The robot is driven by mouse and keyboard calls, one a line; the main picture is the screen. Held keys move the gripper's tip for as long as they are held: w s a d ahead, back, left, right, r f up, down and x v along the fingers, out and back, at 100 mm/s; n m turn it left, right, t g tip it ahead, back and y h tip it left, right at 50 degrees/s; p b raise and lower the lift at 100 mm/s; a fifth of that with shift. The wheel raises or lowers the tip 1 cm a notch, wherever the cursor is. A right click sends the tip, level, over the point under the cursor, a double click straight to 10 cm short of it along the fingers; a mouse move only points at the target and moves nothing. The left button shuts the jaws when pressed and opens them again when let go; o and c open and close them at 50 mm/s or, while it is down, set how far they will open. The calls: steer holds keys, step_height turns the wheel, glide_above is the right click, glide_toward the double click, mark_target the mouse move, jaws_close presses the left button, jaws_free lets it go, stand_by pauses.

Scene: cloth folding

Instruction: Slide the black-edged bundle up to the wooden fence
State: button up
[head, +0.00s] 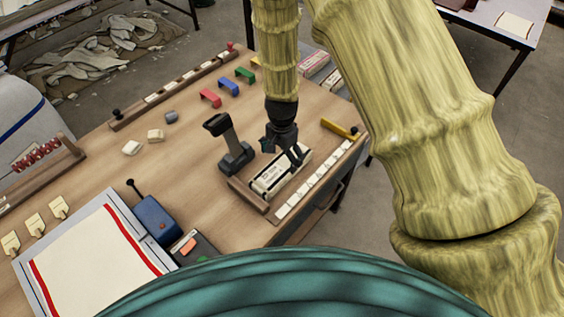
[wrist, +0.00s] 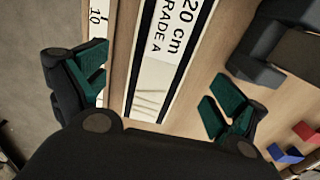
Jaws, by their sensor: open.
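The black-edged bundle (head: 267,184) is a long, pale pack with black long edges, lying on the table near its right edge. In the wrist view the bundle (wrist: 169,60) shows the print "20 cm" and "GRADE A", with folds at its lower end. A brown wooden bar, seemingly the fence (head: 247,196), stands close to the bundle's lower-left end; I cannot tell whether they touch. My gripper (head: 284,152) is over the bundle's upper part, jaws apart. In the wrist view its green-padded fingers (wrist: 160,95) are either side of the bundle, not closed on it.
A row of white numbered tiles (head: 312,185) runs along the table edge right of the bundle. A black-and-grey upright tool (head: 232,148) stands left of it. A yellow bar (head: 340,128) and coloured brackets (head: 229,87) lie farther back. A blue box (head: 156,218) is nearer; bare wood lies between.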

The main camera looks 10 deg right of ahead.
mark_target(282, 165)
steer(key=shift+r, duration=2.75)
